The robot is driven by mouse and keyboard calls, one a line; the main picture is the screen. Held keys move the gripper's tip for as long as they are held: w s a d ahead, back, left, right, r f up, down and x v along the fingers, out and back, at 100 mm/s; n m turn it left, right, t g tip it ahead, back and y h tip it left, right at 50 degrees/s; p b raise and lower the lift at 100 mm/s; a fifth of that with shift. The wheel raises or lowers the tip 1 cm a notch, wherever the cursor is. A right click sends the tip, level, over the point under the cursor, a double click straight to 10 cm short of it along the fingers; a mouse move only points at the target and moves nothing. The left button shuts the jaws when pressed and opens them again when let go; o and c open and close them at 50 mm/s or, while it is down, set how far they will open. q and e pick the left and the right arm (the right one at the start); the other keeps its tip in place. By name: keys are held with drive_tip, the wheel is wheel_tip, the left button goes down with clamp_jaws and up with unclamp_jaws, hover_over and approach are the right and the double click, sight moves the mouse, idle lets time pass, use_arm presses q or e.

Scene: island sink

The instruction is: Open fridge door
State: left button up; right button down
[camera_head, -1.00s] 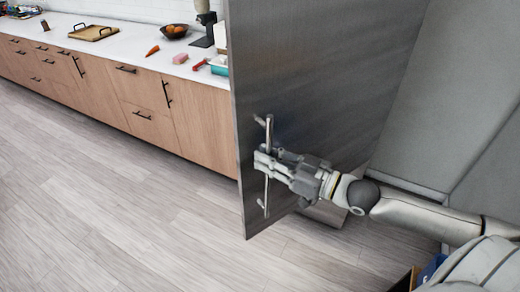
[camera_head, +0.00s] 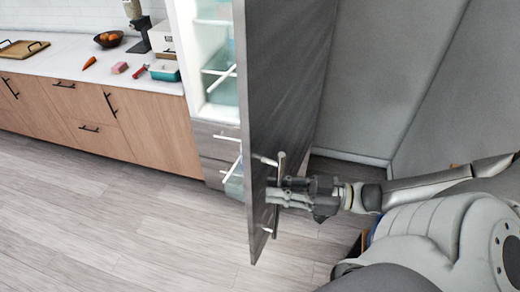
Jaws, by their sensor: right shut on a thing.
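The grey metal fridge door (camera_head: 285,85) stands swung out from the fridge, seen nearly edge-on. Its vertical bar handle (camera_head: 277,190) is on the door's face near the free edge. My right gripper (camera_head: 275,196) is shut on this handle, with the arm coming in from the right. Left of the door the fridge interior (camera_head: 215,60) shows, with pale lit walls and greenish glass shelves or bins. Part of the interior is hidden behind the door. My left gripper is not in view.
A white counter (camera_head: 75,66) over wooden cabinets (camera_head: 150,125) runs left of the fridge. A teal container (camera_head: 165,71), a carrot (camera_head: 90,62) and a fruit bowl (camera_head: 108,39) stand on it. The wooden floor (camera_head: 110,220) in front is clear. A grey wall (camera_head: 385,70) stands right of the door.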

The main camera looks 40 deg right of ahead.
drive_tip(key=shift+n+g+y, duration=0.4)
drive_tip(key=shift+g, duration=0.1)
drive_tip(key=shift+s+d+r+p, duration=0.1)
drive_tip(key=shift+s+d+p, duration=0.2)
drive_tip(key=shift+s+d, duration=0.25)
drive_tip(key=shift+s+d+f+p, duration=0.1)
drive_tip(key=shift+s+d+p, duration=0.25)
drive_tip(key=shift+s, duration=0.45)
drive_tip(key=shift+s+d+r+p, duration=0.1)
drive_tip(key=shift+s+d+p, duration=0.15)
drive_tip(key=shift+s+d, duration=0.35)
drive_tip(key=shift+a, duration=0.1)
drive_tip(key=c, duration=1.7)
unclamp_jaws()
drive_tip(key=shift+s, duration=0.1)
drive_tip(key=v, duration=1.2)
